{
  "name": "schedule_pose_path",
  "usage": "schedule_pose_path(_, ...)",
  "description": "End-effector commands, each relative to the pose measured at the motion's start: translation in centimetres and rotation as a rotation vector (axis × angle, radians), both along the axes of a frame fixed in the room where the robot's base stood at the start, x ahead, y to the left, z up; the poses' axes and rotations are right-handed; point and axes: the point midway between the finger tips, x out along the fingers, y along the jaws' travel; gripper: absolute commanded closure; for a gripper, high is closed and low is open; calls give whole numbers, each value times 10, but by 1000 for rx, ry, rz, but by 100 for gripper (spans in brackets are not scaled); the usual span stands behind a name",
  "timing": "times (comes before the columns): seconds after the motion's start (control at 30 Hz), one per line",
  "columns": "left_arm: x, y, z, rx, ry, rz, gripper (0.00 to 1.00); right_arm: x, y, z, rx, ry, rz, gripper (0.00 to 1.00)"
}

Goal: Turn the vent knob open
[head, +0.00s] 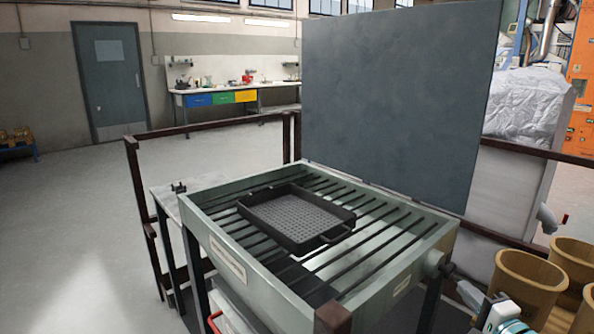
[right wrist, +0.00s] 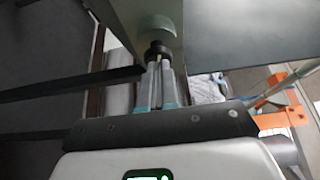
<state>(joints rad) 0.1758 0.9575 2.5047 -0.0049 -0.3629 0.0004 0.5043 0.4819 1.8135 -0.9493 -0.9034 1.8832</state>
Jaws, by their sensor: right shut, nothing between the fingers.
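The vent knob (head: 446,268) is a small black knob on a round grey boss at the right end of the metal frame. In the right wrist view the black knob (right wrist: 158,49) sits straight ahead, below a pale round disc. My right gripper (head: 468,292) comes in from the lower right, close to the knob. Its grey fingers (right wrist: 160,72) are shut with nothing between them, and their tips point at the knob. I cannot tell whether they touch it. My left gripper is not in view.
A slatted metal frame (head: 229,250) carries a black perforated tray (head: 318,236). A large grey panel (head: 400,95) stands behind it. Brown buckets (head: 528,283) stand at the lower right near my right arm. A dark railing (head: 210,125) runs behind; open floor lies left.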

Motion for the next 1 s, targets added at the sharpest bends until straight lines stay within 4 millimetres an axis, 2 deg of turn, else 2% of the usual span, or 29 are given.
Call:
schedule_pose_path(0.07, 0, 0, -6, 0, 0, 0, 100, 9, 10, -2, -1, -2, 4, 100)
schedule_pose_path(0.33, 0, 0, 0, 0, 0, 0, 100, 28, 29, 0, 0, 0, 6, 100)
schedule_pose_path(1.0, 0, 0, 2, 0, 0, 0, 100, 31, 28, 0, 0, 1, 4, 100)
